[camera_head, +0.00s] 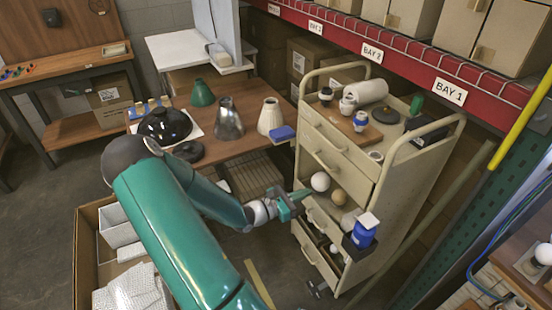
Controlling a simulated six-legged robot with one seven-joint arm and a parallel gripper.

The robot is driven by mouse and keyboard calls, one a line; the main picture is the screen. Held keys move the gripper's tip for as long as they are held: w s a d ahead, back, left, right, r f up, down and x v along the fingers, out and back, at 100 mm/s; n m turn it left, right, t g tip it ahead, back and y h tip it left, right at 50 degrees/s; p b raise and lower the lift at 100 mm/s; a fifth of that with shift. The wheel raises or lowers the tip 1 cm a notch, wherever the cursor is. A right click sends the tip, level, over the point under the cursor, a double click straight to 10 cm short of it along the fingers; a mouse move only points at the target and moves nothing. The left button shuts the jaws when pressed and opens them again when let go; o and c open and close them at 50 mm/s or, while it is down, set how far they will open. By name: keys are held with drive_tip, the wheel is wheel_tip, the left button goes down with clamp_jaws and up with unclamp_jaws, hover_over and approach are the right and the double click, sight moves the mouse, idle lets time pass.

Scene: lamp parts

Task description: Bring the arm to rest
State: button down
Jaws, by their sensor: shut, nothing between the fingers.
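My teal arm reaches from the bottom of the picture toward the middle. My gripper (302,194) is shut and empty at its end, in front of the cream drawer cart (308,152). Its tips are close to the white ball (320,181) in the cart's open compartment; I cannot tell whether they touch it. A tan ball (339,197) lies beside the white one. On the brown table (258,91) stand a green shade (202,93), a metal shade (228,119), a cream shade (270,116) and a black dome (164,125).
Lower drawers (317,254) stand out from the cart, and a blue-and-white container (363,232) sits at its front right. A carton with white packing (84,250) is left of my arm. Shelving (400,52) runs behind the cart. Open floor (40,220) lies at the left.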

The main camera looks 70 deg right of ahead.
drive_tip(key=w+a+r+m+t+y, duration=0.4)
drive_tip(key=w+a+r+m, duration=0.15)
drive_tip(key=w+a, duration=0.5)
drive_tip(key=w+a+r+m+t+y, duration=0.5)
drive_tip(key=w+a, duration=0.3)
drive_tip(key=a, duration=0.6)
drive_tip(key=a+r+t+y, duration=0.1)
drive_tip(key=a+r+t, duration=0.1)
drive_tip(key=a+r, duration=0.3)
drive_tip(key=a+r+t+y, duration=0.2)
drive_tip(key=a+r, duration=0.3)
drive_tip(key=a, duration=0.6)
drive_tip(key=w+a+r+t+y, duration=0.1)
drive_tip(key=a+r+t, duration=0.3)
drive_tip(key=a, duration=0.4)
drive_tip(key=shift+r+n+y, duration=0.3)
drive_tip(key=shift+r+n, duration=0.05)
drive_tip(key=shift+r, duration=0.25)
drive_tip(key=shift+d, duration=0.1)
